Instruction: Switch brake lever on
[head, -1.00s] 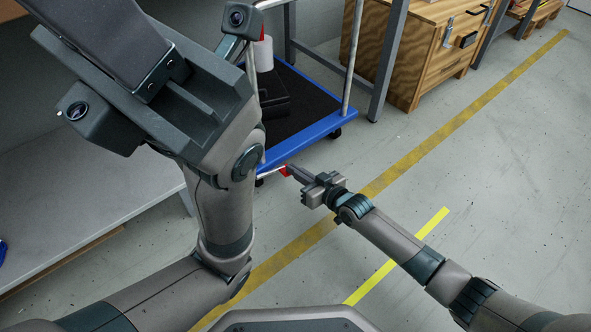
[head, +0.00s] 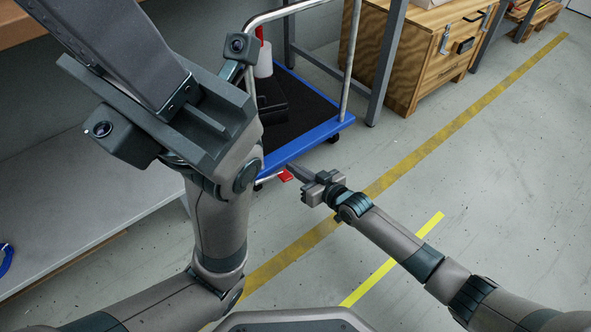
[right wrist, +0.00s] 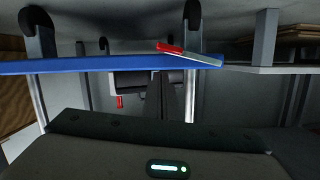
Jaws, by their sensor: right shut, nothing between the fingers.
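The brake lever (head: 287,176), a thin metal bar with a red end, sticks out below the front edge of the blue cart (head: 308,143). In the right wrist view the lever (right wrist: 188,53) lies slanted across the blue edge. My right gripper (head: 291,168) is shut and empty, its tips beside the lever's red end in the head view. Its dark fingers (right wrist: 164,98) show in the right wrist view, close to the lever; I cannot tell if they touch it. My left gripper (head: 110,45) is raised at upper left, close to the head camera; its opening is not clear.
The cart carries a black case (head: 270,102) and a white bottle with a red top (head: 263,58). A grey shelf (head: 90,200) lies to the left, a wooden crate (head: 425,55) behind right. The floor (head: 480,190) at right is clear.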

